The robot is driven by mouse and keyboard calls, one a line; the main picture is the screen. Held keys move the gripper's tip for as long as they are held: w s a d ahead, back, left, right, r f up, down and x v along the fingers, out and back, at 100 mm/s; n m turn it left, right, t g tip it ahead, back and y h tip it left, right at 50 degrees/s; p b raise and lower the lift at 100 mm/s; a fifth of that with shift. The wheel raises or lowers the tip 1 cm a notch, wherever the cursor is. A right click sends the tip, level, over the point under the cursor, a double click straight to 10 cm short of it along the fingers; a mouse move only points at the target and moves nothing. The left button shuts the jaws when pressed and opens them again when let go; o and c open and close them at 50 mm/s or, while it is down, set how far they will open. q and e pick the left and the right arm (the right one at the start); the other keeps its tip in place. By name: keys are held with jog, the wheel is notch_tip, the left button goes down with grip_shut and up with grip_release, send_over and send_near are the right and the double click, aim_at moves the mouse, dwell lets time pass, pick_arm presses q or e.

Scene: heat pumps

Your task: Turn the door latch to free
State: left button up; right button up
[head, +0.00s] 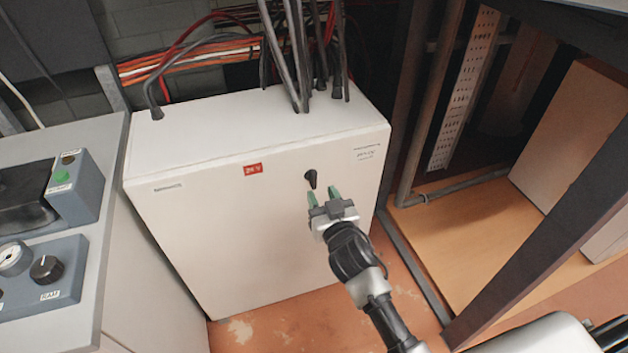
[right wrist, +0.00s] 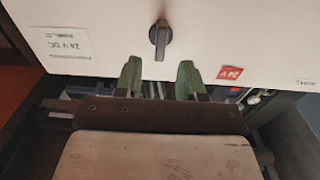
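The door latch (head: 311,178) is a small black handle on the front of a white cabinet (head: 230,220). In the right wrist view the latch (right wrist: 159,38) points along the picture's vertical and lies beyond the fingertips, between their lines. My right gripper (head: 322,193) has green fingertips spread apart, just below and to the right of the latch in the head view. In the right wrist view the gripper (right wrist: 158,80) is open and empty, and I see no contact with the latch. My left gripper is not in view.
A red 24 V label (head: 253,169) is on the cabinet front. Cables (head: 290,55) enter the cabinet's top. A grey control desk (head: 75,270) with knobs stands at the left. A dark slanted post (head: 550,240) stands at the right.

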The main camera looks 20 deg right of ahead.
aim_at(315, 182)
jog(key=w, duration=0.5)
jog(key=shift+w+a, duration=0.1)
jog(key=shift+w, duration=0.05)
grip_shut()
